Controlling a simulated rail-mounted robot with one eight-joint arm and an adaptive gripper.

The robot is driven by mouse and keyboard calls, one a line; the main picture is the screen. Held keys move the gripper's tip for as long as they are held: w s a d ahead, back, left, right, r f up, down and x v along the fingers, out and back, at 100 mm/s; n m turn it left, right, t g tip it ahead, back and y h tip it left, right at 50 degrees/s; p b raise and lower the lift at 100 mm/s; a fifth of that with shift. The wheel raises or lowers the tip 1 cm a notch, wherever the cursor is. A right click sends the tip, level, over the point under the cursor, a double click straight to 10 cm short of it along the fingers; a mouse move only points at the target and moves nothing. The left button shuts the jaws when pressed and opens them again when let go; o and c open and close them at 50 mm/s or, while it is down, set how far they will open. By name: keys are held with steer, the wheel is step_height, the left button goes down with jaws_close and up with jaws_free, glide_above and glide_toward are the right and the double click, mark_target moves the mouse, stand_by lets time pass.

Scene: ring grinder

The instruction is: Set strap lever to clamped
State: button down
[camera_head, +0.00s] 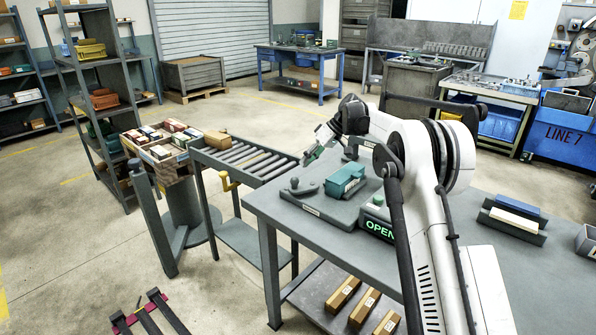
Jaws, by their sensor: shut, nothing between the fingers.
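A grey fixture plate (333,211) lies on the left end of the grey workbench. A dark grey lever with a round knob (298,187) sits at its left side; it looks like the strap lever, lying low over the plate. A teal block (345,180) stands on the plate to the lever's right. A sign (380,229) at the plate's front right reads OPEN in green. My gripper (310,158) is small in view, above and behind the lever, near the bench's back left edge. It is shut and empty, apart from the lever.
A grey holder with blue and white bars (513,216) lies on the bench at right. My arm crosses the bench and hides part of it.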

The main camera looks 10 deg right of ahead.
steer(key=v, duration=0.6)
steer(key=shift+r, duration=0.15)
steer(key=s+r+m+t+h, duration=0.25)
steer(key=s+r, duration=0.45)
steer(key=s, duration=0.6)
steer(key=s+r+m+t+h, duration=0.1)
steer(key=s+r+m+h, duration=0.15)
steer(key=s+r, duration=0.75)
steer(key=s+d+f+m+t+h, duration=0.1)
steer(key=s+f, duration=0.4)
steer(key=s, duration=0.5)
steer(key=s+d+f+m+t+h, duration=0.1)
steer(key=s+f, duration=0.4)
steer(key=s, duration=0.6)
steer(key=s+d+f+m+t, duration=0.1)
steer(key=s+f, duration=0.4)
steer(key=s, duration=0.5)
steer(key=shift+s+d+f+m+h, duration=0.2)
steer(key=shift+s+d+m+h, duration=0.1)
steer(key=shift+h, duration=0.1)
